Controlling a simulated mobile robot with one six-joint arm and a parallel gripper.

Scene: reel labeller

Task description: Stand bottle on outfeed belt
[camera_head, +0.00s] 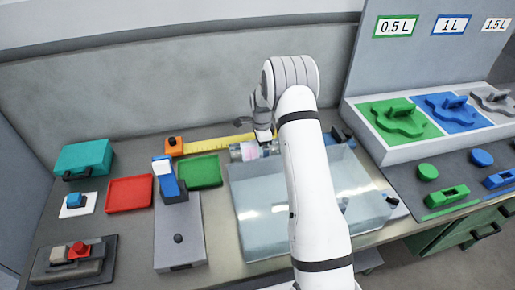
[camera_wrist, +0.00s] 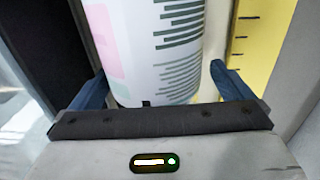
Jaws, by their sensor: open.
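The bottle (camera_head: 247,152) lies on its side behind the clear-covered box in the head view, partly hidden by my arm. In the wrist view the bottle (camera_wrist: 155,50) shows a white label with pink and green patches and dark stripes. My gripper (camera_wrist: 160,84) is open, with one blue finger on each side of the bottle. A narrow gap shows at the right finger; contact at the left one is unclear. In the head view my gripper (camera_head: 265,138) is at the bottle, its fingers mostly hidden. I cannot make out the outfeed belt for certain.
A clear-covered box (camera_head: 262,222) stands in front of the bottle. A yellow scale (camera_head: 215,143) runs behind it. Green (camera_head: 201,170) and red (camera_head: 129,194) trays and a grey unit with a blue lever (camera_head: 180,235) are to the left. A sloped panel with size parts (camera_head: 365,140) is at right.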

